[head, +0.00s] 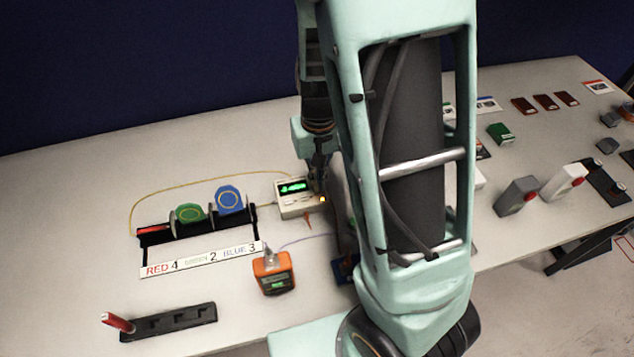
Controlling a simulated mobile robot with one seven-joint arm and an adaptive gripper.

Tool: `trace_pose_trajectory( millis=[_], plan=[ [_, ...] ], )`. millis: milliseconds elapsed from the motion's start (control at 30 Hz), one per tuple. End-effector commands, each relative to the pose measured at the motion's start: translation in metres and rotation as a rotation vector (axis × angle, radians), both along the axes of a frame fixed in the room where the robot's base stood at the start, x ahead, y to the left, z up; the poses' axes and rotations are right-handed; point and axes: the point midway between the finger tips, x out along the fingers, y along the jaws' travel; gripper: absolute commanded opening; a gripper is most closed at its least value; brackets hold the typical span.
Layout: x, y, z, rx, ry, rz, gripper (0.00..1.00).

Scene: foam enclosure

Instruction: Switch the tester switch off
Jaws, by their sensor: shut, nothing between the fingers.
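A small pale box with a lit green display (293,187), which looks like the tester, sits on the white table left of my arm. A small orange light (322,199) glows at its right end. My gripper (318,187) points down at the right end of this box, close to the light. It is shut and holds nothing. I cannot tell whether it touches the box. The switch itself is too small or hidden behind the gripper to make out.
An orange handheld device (273,274) stands in front of the box, with a cable. A rack with green and blue spools (229,199) is to the left. A black holder (170,321) lies front left. Grey and white devices (516,196) stand right. My arm hides the table's middle.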

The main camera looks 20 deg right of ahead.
Motion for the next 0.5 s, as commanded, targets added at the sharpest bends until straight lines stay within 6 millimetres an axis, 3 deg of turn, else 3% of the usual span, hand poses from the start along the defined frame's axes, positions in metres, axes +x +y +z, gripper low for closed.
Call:
trace_pose_trajectory(
  millis=[267,500],
  plan=[
    [0.0,0.0,0.0,0.0,0.001,0.0,0.0],
    [0.0,0.0,0.018,0.0,0.001,0.0,0.0]
  ],
)
